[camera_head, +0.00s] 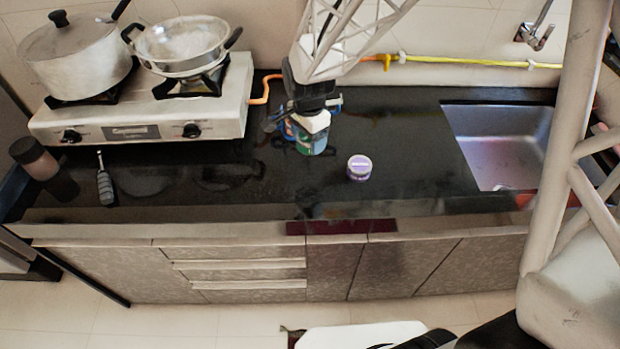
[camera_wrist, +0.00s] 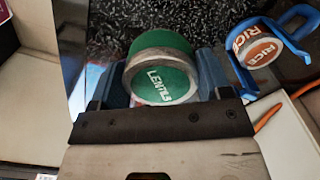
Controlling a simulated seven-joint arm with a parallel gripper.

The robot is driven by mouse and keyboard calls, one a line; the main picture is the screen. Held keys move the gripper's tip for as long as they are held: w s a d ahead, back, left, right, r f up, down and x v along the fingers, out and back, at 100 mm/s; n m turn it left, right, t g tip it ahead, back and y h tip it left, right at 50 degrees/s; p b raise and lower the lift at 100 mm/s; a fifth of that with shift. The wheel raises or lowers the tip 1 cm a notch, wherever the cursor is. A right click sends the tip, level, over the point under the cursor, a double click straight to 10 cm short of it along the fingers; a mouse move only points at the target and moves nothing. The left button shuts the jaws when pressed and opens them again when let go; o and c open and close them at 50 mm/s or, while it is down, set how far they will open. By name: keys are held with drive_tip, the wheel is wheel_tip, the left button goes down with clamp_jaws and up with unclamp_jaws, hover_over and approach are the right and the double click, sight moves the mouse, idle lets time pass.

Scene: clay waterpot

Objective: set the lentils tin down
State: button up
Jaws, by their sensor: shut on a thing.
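The lentils tin (camera_wrist: 165,75) is green with a pale metal rim and the word LENTILS on its lid. My gripper (camera_wrist: 160,88) is shut on it in the wrist view, with a blue finger on each side. In the head view, the green side of the tin (camera_head: 312,146) shows below my gripper (camera_head: 308,128), over the middle of the dark counter. The tin looks about upright and close to the counter; I cannot tell whether its base touches. My gripper hides part of the tin.
A small purple-and-white tin (camera_head: 360,168) stands to the right. A rice tin (camera_wrist: 260,52) sits beside a blue curved part (camera_wrist: 300,50) in the wrist view. The stove (camera_head: 140,115) with pots is left, the sink (camera_head: 497,145) right. Counter (camera_head: 420,150) before the sink is clear.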

drive_tip(key=s+d+f+n, duration=0.2)
drive_tip(key=s+n, duration=0.2)
drive_tip(key=s, duration=0.5)
drive_tip(key=s+d+f+n, duration=0.2)
drive_tip(key=s+f+n, duration=0.1)
drive_tip(key=s, duration=0.6)
drive_tip(key=shift+d+f+n, duration=0.15)
drive_tip(key=shift+d+n, duration=0.25)
drive_tip(key=shift+n, duration=0.5)
drive_tip(key=shift+w, duration=0.15)
hover_over(310, 180)
drive_tip(key=shift+f, duration=0.75)
drive_tip(key=shift+f, duration=1.75)
drive_tip(key=shift+f, duration=0.2)
